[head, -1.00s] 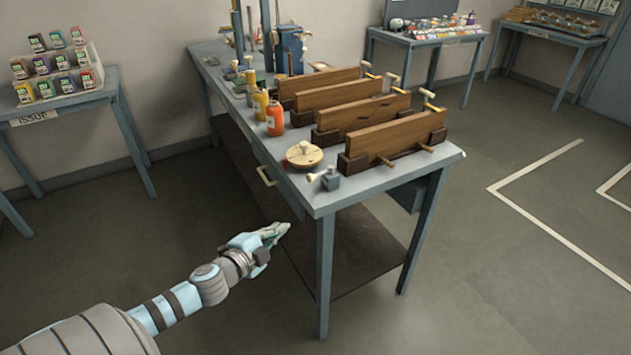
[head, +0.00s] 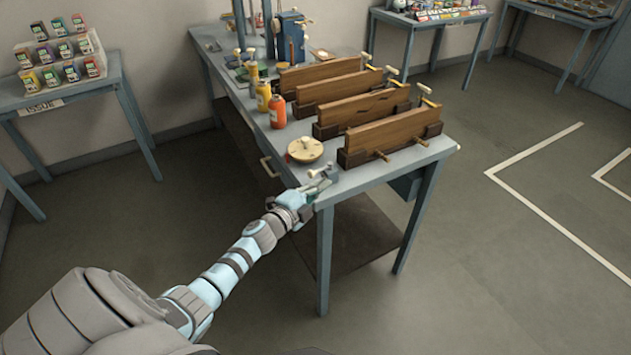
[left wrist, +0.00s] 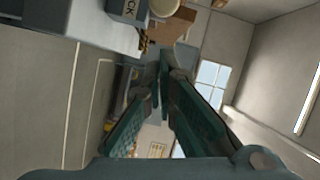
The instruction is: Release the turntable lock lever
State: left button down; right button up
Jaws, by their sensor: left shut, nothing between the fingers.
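The round wooden turntable (head: 305,150) lies near the front left corner of the workbench. A small grey lock block (head: 330,173) stands at that corner, with a pale-ended lever (head: 314,172) pointing left. In the left wrist view, the grey block (left wrist: 128,8) with partly visible lettering and the pale lever knob (left wrist: 163,7) show at the top edge. My left gripper (head: 322,187) is shut and empty, just in front of the block by the bench edge. I cannot tell whether it touches the block or lever. My right gripper is not in view.
Several wooden boards in dark holders (head: 395,133) stand along the bench's right side. Orange (head: 277,111) and yellow (head: 263,96) bottles stand behind the turntable. The workbench top (head: 345,190) is bare near its front edge. The floor to the right is clear.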

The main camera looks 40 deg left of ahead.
pick_arm(q)
jog(key=shift+w+a+f, duration=0.1)
jog(key=shift+a+f, duration=0.15)
jog(key=shift+a, duration=0.3)
jog(key=shift+w+a+f, duration=0.1)
jog(key=shift+a+f, duration=0.1)
jog(key=shift+a, duration=0.3)
jog(key=shift+r, duration=0.1)
jog(key=shift+d, duration=0.1)
jog(key=shift+a+b, duration=0.55)
jog(key=shift+a, duration=0.55)
